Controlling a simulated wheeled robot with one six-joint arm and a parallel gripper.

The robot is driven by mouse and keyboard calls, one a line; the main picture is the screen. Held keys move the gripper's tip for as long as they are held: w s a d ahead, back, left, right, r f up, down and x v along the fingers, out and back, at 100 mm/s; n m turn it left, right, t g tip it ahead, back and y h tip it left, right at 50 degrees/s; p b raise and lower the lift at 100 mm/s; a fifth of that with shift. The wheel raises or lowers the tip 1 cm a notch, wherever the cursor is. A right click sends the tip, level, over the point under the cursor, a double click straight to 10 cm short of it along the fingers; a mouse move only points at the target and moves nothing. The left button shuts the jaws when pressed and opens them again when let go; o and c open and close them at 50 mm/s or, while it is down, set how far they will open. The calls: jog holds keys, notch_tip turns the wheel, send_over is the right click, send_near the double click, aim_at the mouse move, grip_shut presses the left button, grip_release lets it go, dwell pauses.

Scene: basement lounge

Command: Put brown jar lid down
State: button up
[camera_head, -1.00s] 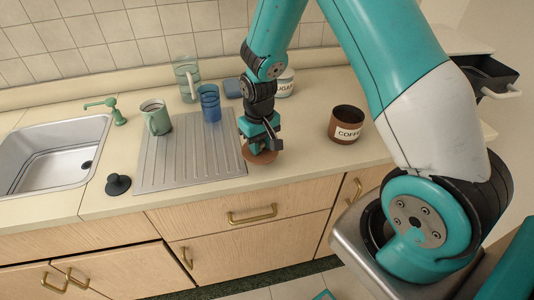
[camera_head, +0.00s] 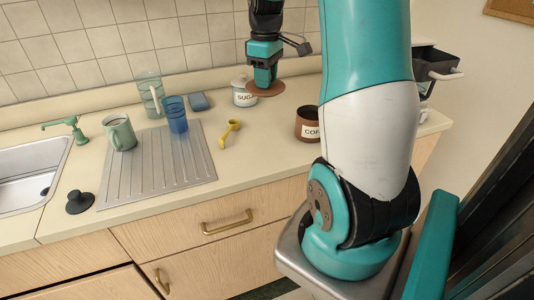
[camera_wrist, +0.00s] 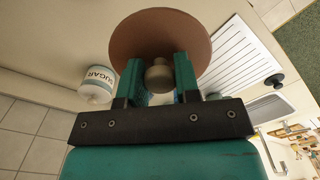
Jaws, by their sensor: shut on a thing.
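The brown jar lid (camera_head: 267,89) is a flat round disc held above the counter. In the wrist view the lid (camera_wrist: 160,28) shows its knob between my two fingers. My gripper (camera_head: 264,80) is shut on that knob. In the head view the lid appears in front of and just right of the white sugar jar (camera_head: 244,96). The brown coffee jar (camera_head: 308,125) stands open, without a lid, to the right and nearer, partly hidden by my arm. The sugar jar also shows in the wrist view (camera_wrist: 97,88).
A yellow scoop (camera_head: 230,132) lies on the counter (camera_head: 262,150) between the drainboard (camera_head: 155,172) and the coffee jar. A black plunger-like stopper (camera_head: 79,202) is near the sink (camera_head: 28,170).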

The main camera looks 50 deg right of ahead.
aim_at(268, 150)
jog(key=shift+s+d+f, duration=0.2)
jog(key=shift+s+f, duration=0.05)
jog(key=shift+f, duration=0.15)
notch_tip(268, 150, down, 19)
jog(key=shift+r+p, duration=0.1)
jog(key=shift+p, duration=0.85)
jog(key=o, duration=0.9)
jog(key=shift+w, duration=0.1)
